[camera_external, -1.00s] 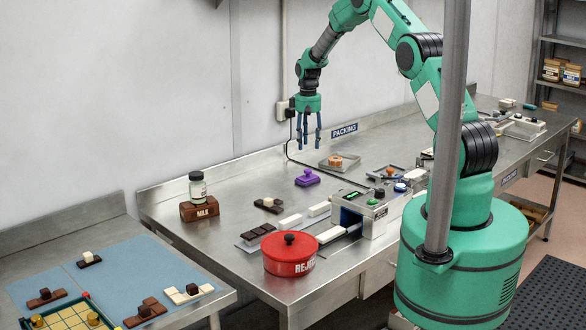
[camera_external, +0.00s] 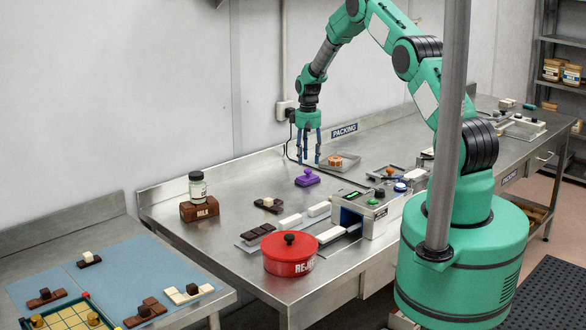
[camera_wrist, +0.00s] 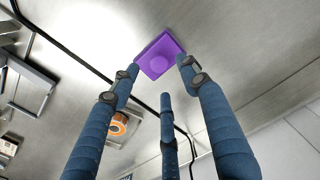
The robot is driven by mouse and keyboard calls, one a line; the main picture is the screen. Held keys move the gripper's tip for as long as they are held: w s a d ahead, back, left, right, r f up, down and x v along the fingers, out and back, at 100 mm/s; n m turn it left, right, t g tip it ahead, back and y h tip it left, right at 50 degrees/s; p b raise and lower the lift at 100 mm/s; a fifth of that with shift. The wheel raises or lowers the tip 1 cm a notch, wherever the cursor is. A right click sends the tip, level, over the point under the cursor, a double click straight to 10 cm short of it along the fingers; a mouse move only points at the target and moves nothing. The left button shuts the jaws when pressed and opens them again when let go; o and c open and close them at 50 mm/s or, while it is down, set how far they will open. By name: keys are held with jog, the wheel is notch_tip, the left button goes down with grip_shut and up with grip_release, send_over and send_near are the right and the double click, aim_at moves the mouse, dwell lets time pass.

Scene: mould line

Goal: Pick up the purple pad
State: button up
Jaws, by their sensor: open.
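The purple pad (camera_external: 307,178) lies on the steel bench, a flat block with a round knob on top. In the wrist view the purple pad (camera_wrist: 158,57) shows at the top centre, just beyond the fingertips. My gripper (camera_external: 308,160) hangs above the bench, fingers pointing down, over or slightly behind the pad. In the wrist view my gripper (camera_wrist: 160,80) shows three blue fingers, spread apart with nothing between them. I cannot tell the exact height gap to the pad.
A tray (camera_external: 352,167) with an orange item stands right of my gripper. A black cable (camera_wrist: 75,55) runs across the bench nearby. A white-topped machine (camera_external: 362,212), chocolate pieces (camera_external: 268,205) and a red pot (camera_external: 290,255) stand toward the front.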

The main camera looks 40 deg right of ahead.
aim_at(308, 170)
jog(key=shift+s+f+p, duration=0.1)
jog(key=shift+f+p, duration=0.35)
jog(key=shift+f, duration=1.85)
grip_shut()
